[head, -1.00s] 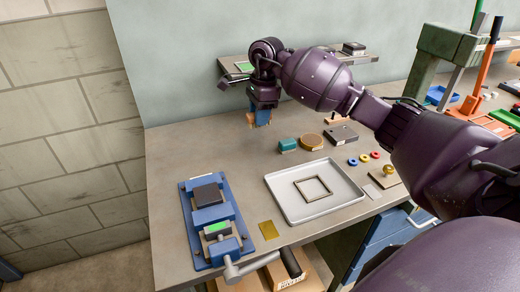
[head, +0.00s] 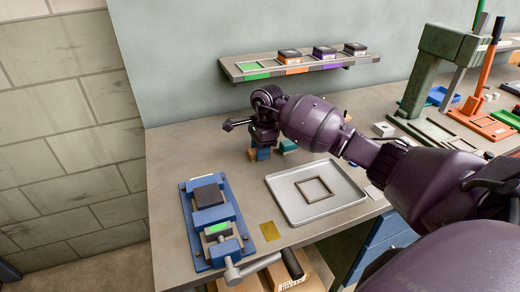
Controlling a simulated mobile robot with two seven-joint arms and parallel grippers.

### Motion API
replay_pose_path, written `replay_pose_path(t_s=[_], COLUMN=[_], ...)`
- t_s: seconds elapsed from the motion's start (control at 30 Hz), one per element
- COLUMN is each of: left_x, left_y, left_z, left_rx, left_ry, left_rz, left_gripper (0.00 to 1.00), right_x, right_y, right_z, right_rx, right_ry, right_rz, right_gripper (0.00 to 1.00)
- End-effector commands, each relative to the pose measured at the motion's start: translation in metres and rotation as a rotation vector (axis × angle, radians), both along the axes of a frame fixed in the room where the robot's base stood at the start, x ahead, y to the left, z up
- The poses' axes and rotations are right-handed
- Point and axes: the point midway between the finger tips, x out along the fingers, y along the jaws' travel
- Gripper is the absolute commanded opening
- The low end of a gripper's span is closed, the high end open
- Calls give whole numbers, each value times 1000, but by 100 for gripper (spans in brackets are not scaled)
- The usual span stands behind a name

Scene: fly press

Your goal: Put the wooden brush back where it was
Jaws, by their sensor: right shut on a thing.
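My right gripper (head: 262,155) is low over the back left of the bench, left of the teal block, pointing down. It is shut on the wooden brush (head: 252,153), of which only a small brown bit shows beside the blue fingers. The rest of the brush is hidden by the fingers and wrist. I cannot tell whether the brush touches the bench top. My left gripper is not in view.
A teal block (head: 288,146) stands close right of the gripper. A grey tray (head: 285,207) with a square frame and a blue fixture (head: 190,228) are nearer. A wall shelf (head: 345,62) holds several dark blocks. Bench (head: 168,158) left of the gripper is clear.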

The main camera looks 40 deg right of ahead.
Motion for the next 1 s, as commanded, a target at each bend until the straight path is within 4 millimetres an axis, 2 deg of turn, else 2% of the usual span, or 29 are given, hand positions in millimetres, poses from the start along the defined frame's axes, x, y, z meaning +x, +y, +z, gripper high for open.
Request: replay_pose_path(t_s=[0.3,0.33,0.5,0.8,1.0], left_x=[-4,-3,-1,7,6], left_y=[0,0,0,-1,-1], left_z=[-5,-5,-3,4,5], left_rx=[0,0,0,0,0], left_ry=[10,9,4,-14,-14], left_rz=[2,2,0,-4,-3], left_gripper=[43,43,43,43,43], right_x=[0,0,0,0,1], right_y=[0,0,0,0,-3], right_z=[-3,-3,-1,0,21], right_rx=[-1,-1,0,1,-2], right_ry=[-1,-1,-1,-2,-6], right_rz=[1,1,1,0,0], right_gripper=[9,33,57,57,57])
